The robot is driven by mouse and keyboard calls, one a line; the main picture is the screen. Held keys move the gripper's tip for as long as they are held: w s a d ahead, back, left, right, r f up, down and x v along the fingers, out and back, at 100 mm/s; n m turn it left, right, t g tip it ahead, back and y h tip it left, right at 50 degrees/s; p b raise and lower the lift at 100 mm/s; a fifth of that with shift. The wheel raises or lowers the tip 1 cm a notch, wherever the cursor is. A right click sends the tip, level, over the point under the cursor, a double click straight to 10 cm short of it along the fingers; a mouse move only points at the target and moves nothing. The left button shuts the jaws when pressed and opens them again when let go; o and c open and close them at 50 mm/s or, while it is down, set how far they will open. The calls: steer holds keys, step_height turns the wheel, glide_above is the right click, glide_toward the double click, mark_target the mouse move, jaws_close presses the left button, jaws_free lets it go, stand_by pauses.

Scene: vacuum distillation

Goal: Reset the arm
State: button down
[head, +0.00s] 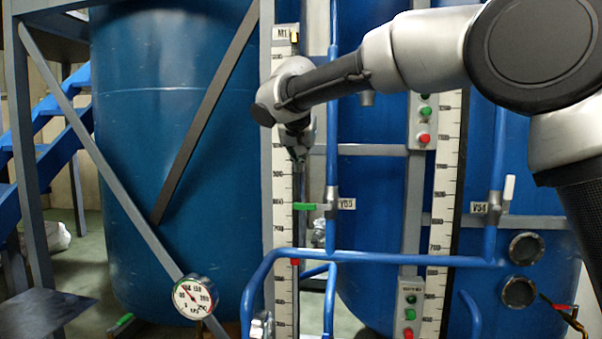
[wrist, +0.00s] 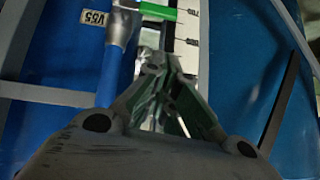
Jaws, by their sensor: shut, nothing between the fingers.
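My gripper (head: 299,156) hangs from my arm in front of the white scale marked M1 (head: 281,185), just above and left of the valve with the V55 tag. In the wrist view my gripper (wrist: 160,65) is shut with nothing between its fingers. The green valve handle (head: 304,207) lies sideways below the gripper in the head view. It also shows at the top of the wrist view (wrist: 158,10), close to the fingertips. The picture does not show clearly whether they touch. My arm reaches in from the right.
Blue tanks (head: 175,150) stand behind. A blue pipe (head: 331,120) runs upright beside the gripper. A pressure gauge (head: 195,297) sits at the lower left. Button boxes (head: 410,308) and a white-handled valve V54 (head: 508,190) are on the right. A grey diagonal brace (head: 205,115) crosses left.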

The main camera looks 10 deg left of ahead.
steer(key=s+d+f+n+g, duration=0.4)
steer(key=s+d+f+n, duration=0.3)
steer(key=s+d+f, duration=0.4)
steer(key=s+d+f+m, duration=0.2)
steer(key=s+d, duration=0.6)
steer(key=d, duration=0.4)
steer(key=s+d+f+m, duration=0.2)
steer(key=s+d, duration=0.6)
steer(key=d, duration=0.3)
steer(key=s+d+f+m, duration=0.2)
steer(key=s+d+f, duration=0.1)
steer(key=s+d, duration=0.6)
steer(key=d, duration=0.3)
steer(key=shift+d+g+h, duration=0.3)
steer(key=shift+d, duration=0.05)
